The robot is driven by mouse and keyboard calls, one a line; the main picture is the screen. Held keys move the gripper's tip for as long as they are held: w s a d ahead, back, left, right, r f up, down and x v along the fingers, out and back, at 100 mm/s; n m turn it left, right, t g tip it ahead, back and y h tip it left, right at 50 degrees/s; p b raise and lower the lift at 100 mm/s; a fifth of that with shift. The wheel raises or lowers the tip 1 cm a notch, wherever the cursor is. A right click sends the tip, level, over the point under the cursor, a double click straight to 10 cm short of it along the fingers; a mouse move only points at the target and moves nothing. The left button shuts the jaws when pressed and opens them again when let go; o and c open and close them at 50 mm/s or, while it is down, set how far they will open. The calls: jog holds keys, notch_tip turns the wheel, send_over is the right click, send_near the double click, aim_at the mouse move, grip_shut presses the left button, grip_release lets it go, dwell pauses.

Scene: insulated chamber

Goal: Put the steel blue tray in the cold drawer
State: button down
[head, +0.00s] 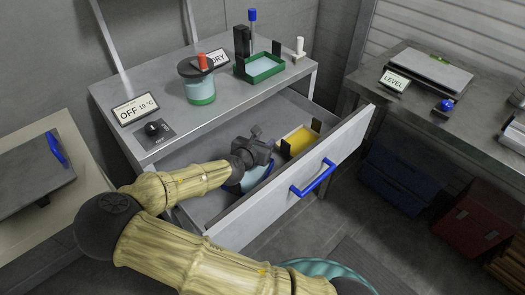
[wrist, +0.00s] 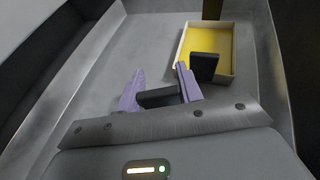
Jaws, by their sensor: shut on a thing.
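The steel blue tray (head: 258,176) is inside the open drawer (head: 225,207), partly hidden under my gripper and wrist in the head view. My gripper (wrist: 158,88) is shut on a dark upright tab, seen between its purple fingers in the wrist view, which appears to belong to this tray. Most of the tray is out of sight in the wrist view. I cannot tell whether it rests on the drawer floor. The drawer front has a blue handle (head: 312,178).
A yellow tray (head: 299,141) with black tabs lies in the drawer, right of my gripper. On the cabinet top stand a green-based jar (head: 201,91), a green tray (head: 262,68) and a sign reading OFF 19 °C (head: 137,109). A side bench (head: 440,119) is at the right.

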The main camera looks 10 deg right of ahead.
jog(key=shift+f+b, duration=0.45)
jog(key=shift+f, duration=1.4)
jog(key=c, duration=0.9)
grip_release()
notch_tip(320, 180, up, 5)
jog(key=p, duration=0.2)
send_over(247, 179)
jog(key=shift+f, duration=0.15)
